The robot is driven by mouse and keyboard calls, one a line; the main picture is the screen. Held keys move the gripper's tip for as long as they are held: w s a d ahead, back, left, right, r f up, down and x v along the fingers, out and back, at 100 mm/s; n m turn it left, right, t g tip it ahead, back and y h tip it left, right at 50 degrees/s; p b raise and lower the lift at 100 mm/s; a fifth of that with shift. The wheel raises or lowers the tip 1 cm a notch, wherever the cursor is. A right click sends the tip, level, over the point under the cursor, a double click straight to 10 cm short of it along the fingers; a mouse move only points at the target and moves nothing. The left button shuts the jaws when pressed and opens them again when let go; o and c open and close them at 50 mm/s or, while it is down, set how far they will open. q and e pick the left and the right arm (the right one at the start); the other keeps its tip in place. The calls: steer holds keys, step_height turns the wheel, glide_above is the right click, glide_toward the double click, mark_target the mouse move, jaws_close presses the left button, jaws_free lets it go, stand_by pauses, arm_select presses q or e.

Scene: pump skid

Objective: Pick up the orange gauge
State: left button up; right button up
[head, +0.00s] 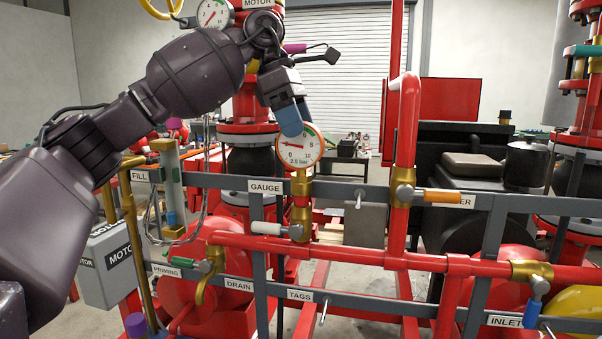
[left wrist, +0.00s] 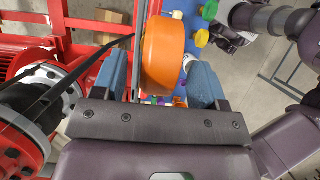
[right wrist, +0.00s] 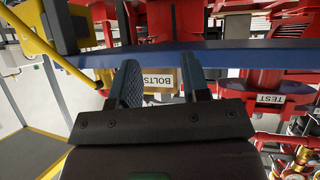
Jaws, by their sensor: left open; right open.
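The orange gauge (head: 298,155) has a white dial reading "2.9 bar" and stands upright on a brass fitting above the GAUGE label in the head view. My left gripper (head: 291,117) is at its upper left, with a blue finger overlapping the top of the dial.
A red vertical pipe (head: 406,130) rises right of the gauge. A grey rail (head: 340,189) and a red horizontal pipe (head: 340,252) run below it. Another gauge (head: 212,13) is at upper left. A blue bar (right wrist: 230,55) and BOLTS label (right wrist: 157,79) lie beyond my right fingers.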

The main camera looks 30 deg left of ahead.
mark_target(304, 139)
arm_select(q)
steer(key=shift+x, duration=1.75)
steer(key=c, duration=1.1)
